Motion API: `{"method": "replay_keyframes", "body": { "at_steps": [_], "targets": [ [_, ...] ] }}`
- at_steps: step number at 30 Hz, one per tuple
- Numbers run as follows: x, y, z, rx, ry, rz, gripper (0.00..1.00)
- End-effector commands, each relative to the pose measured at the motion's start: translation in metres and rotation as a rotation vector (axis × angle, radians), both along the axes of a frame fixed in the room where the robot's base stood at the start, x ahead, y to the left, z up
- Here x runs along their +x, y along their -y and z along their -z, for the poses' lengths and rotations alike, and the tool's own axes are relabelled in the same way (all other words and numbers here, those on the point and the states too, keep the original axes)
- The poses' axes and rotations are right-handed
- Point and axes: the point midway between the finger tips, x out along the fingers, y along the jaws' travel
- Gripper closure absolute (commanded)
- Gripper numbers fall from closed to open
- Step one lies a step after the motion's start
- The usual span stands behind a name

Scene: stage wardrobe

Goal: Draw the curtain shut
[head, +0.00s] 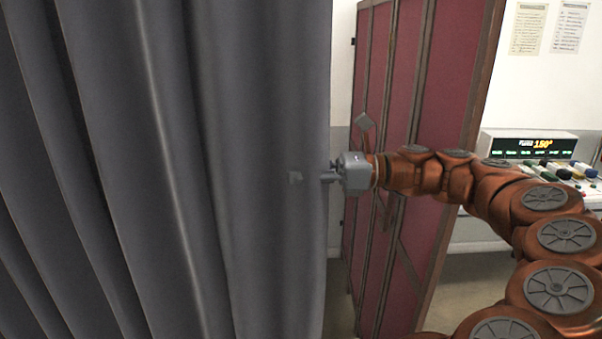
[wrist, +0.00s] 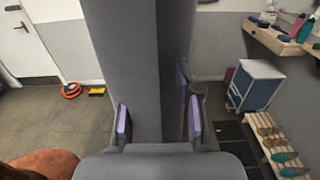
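The grey curtain (head: 160,150) hangs in tall folds across the left half of the head view. Its right edge hangs free near the middle of the view. My gripper (head: 308,178) is at that edge, about mid-height in the picture, reaching in from the right. In the wrist view, the curtain (wrist: 130,50) runs down between the two purple-padded fingers of my gripper (wrist: 157,122). The fingers stand wide apart, one on each side of the cloth, and do not look closed on it. The far fingertips are partly hidden by the curtain.
A red panelled screen (head: 400,70) stands behind my gripper. A console with a lit display (head: 530,144) is at the right. The wrist view shows a door (wrist: 22,45) at left, a small blue-grey cabinet (wrist: 255,85) and a shoe rack (wrist: 278,145) at right.

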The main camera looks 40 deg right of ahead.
Motion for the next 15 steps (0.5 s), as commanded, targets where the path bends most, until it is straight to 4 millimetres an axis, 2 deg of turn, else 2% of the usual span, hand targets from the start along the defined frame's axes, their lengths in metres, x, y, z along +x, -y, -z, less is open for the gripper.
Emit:
{"method": "replay_keyframes", "body": {
  "at_steps": [15],
  "targets": [
    [0.001,0.0,-0.079,-0.003,0.001,0.001,0.67]
  ]
}}
